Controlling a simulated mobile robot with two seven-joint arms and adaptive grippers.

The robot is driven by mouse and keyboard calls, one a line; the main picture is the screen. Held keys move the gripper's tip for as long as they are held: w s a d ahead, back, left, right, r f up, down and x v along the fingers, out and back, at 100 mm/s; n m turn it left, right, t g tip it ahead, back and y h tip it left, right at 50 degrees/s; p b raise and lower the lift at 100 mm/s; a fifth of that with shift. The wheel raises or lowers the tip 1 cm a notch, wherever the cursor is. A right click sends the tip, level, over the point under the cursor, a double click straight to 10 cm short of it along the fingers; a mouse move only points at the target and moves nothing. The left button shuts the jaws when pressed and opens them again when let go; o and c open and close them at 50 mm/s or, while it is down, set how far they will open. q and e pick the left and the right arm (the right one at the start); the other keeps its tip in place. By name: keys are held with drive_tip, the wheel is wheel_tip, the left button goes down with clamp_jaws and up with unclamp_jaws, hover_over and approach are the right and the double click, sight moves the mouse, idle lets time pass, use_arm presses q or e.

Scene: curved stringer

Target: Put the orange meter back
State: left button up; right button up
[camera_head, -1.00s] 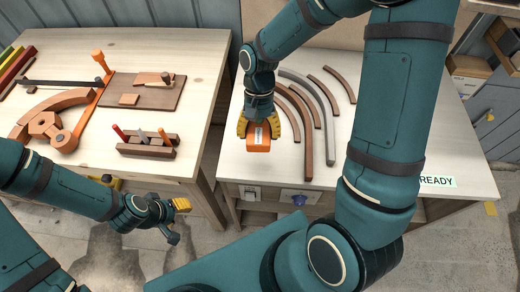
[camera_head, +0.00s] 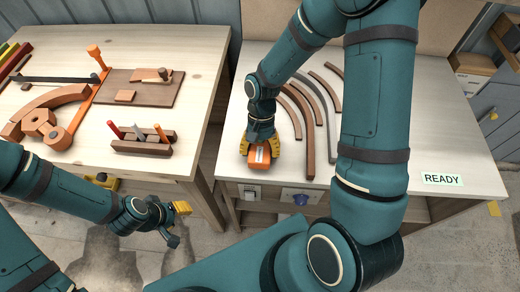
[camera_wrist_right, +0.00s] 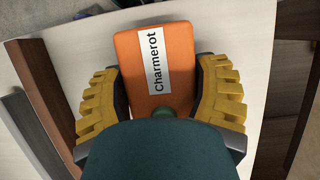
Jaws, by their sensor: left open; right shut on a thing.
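The orange meter (camera_head: 258,158) is a small orange block with a white label reading "Charmerot". My right gripper (camera_head: 259,147) is shut on it near the front left of the right-hand white table. In the right wrist view the meter (camera_wrist_right: 178,72) sits between the yellow fingers of the right gripper (camera_wrist_right: 160,95), with the pale tabletop behind it. I cannot tell whether the meter touches the table. My left gripper (camera_head: 180,222) is open and empty, low in front of the left bench.
Several curved wooden strips (camera_head: 308,150) and a grey one lie right of the meter. A READY label (camera_head: 442,179) is at the table's front right. The left bench (camera_head: 200,75) holds a tool caddy (camera_head: 143,142) and wooden parts. A gap separates the tables.

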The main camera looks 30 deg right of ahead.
drive_tip(key=shift+f, duration=0.15)
drive_tip(key=o, duration=1.2)
drive_tip(key=shift+o, duration=0.2)
drive_tip(key=shift+r, duration=0.2)
drive_tip(key=p+v, duration=0.2)
drive_tip(key=v, duration=1)
drive_tip(key=shift+p, duration=0.35)
